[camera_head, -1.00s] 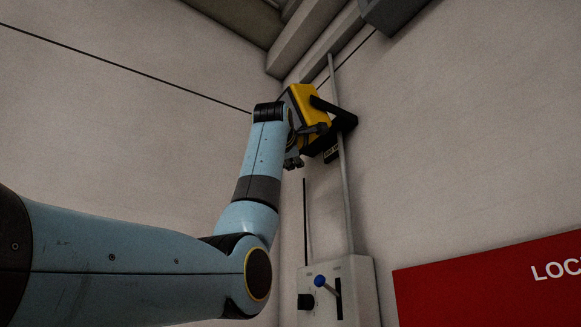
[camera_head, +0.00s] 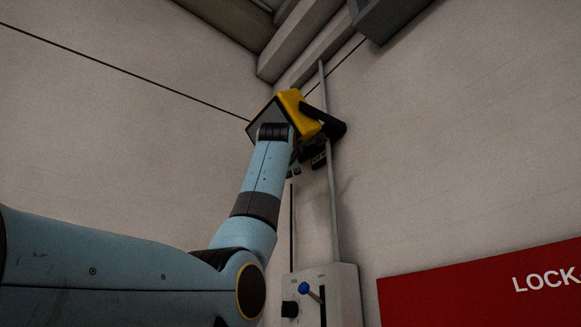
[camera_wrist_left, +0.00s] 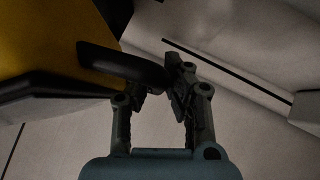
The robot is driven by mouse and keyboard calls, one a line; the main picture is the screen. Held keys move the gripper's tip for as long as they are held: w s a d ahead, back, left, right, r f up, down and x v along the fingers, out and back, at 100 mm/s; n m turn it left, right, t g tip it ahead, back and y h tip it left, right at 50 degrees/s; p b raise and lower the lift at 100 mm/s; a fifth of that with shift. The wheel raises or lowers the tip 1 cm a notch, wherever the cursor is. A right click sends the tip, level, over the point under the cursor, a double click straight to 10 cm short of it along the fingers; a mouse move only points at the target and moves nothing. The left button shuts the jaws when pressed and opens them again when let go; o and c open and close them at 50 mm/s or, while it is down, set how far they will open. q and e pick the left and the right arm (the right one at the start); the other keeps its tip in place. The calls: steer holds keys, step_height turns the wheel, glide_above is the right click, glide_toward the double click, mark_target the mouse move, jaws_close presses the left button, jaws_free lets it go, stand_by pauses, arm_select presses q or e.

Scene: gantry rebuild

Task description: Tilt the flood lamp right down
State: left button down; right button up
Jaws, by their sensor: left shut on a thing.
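The flood lamp (camera_head: 296,104) is a yellow housing with a dark front face, high near the wall corner in the head view. It is tilted, its face toward the lower left. A black bracket (camera_head: 329,122) holds it at its right side. The yellow housing fills the upper left of the left wrist view (camera_wrist_left: 50,40), with a black bar-like handle (camera_wrist_left: 115,66) sticking out from it. My left gripper (camera_wrist_left: 158,84) is shut on the end of this handle. In the head view my left gripper (camera_head: 295,165) is mostly hidden behind my wrist. My right gripper is not in view.
A thin grey pipe (camera_head: 333,205) runs up the wall beside the lamp. Below is a grey control box (camera_head: 345,290) with a blue-knobbed lever (camera_head: 304,288) and a black knob. A red sign (camera_head: 480,285) is at lower right. A dark cable (camera_head: 150,76) crosses the left wall.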

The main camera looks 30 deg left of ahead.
arm_select(q)
steer(key=c, duration=1.6)
jaws_free()
steer(key=shift+r, duration=0.1)
steer(key=shift+s, duration=0.1)
steer(key=v, duration=1.2)
